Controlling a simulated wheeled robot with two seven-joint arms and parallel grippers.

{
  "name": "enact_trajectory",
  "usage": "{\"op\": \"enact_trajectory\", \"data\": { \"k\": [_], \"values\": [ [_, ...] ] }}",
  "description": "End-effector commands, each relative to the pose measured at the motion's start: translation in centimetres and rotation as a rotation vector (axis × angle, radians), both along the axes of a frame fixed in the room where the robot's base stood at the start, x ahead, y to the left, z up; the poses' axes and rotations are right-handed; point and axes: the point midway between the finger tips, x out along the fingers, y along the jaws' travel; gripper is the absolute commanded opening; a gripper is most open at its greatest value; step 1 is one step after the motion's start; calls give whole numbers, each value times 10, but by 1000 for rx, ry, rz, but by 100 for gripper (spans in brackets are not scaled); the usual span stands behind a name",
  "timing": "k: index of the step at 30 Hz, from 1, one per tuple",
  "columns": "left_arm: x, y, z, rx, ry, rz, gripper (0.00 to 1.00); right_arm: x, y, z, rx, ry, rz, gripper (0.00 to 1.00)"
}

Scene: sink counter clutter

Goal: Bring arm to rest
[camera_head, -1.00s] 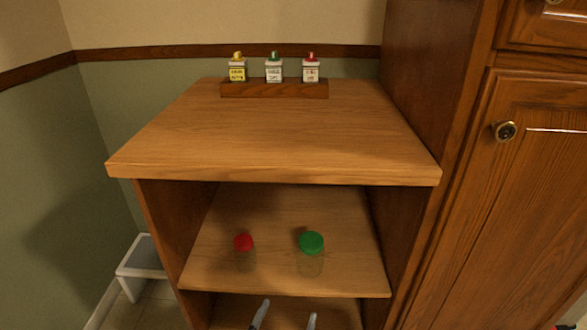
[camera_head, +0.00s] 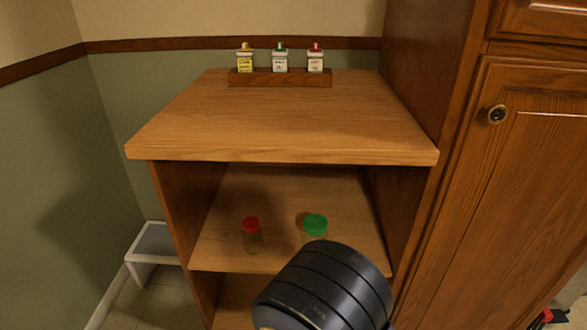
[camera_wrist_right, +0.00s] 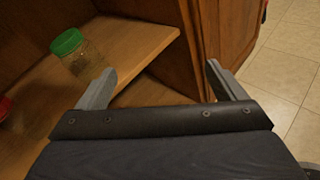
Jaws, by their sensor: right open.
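My right gripper (camera_wrist_right: 165,88) is open in the right wrist view, with its two grey fingers spread wide and nothing between them. It is in front of the wooden shelf unit, near the shelf's edge. In the head view a black rounded part of my own arm covers the lower middle, and the gripper's fingers do not show there. My left gripper is not in view.
A green-lidded jar (camera_head: 316,224) and a red-lidded jar (camera_head: 251,232) stand on the middle shelf (camera_head: 225,263). Several small bottles sit in a wooden rack (camera_head: 280,79) on top. A white stool (camera_head: 152,245) is at left, a cabinet door (camera_head: 515,190) at right.

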Motion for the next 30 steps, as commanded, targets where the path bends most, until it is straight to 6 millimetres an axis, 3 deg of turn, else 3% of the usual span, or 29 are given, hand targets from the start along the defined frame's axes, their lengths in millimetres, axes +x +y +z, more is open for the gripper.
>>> {"op": "enact_trajectory", "data": {
  "k": [5,9,12,16,21,30],
  "values": [
    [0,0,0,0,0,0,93,-19,-54,9,249,55,-289,90],
    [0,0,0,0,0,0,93,-51,-98,14,539,95,-605,90],
    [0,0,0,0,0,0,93,-78,-118,19,762,101,-828,90],
    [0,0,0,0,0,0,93,-110,-130,29,1063,74,-1093,90],
    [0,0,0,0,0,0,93,-139,-132,49,1461,-21,-1379,90],
    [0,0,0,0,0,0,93,-156,-127,85,1950,-233,-1614,90]
  ]
}}
